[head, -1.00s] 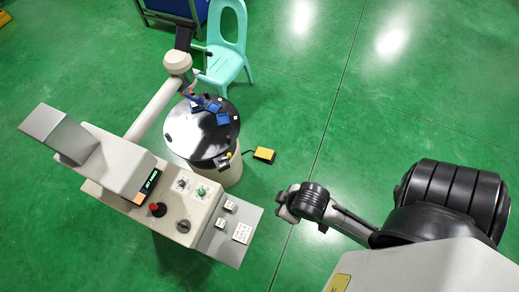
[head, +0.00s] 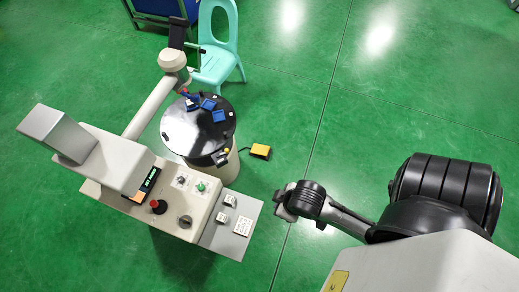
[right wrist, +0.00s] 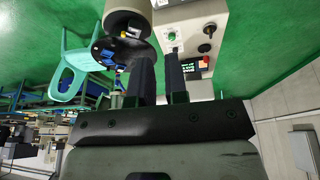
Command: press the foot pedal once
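The foot pedal (head: 259,151), yellow on a dark base, lies on the green floor right of the round black-topped table in the head view. A dark cable runs from it toward the table. I cannot make it out in the right wrist view. My right gripper (head: 284,204) is in the air below and to the right of the pedal in the picture, apart from it. In the right wrist view its two dark fingers (right wrist: 160,60) stand apart with nothing between them. My left gripper is not in view.
The round table (head: 190,134) carries small blue parts. A turquoise chair (head: 218,62) stands behind. The floor right of the pedal is clear.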

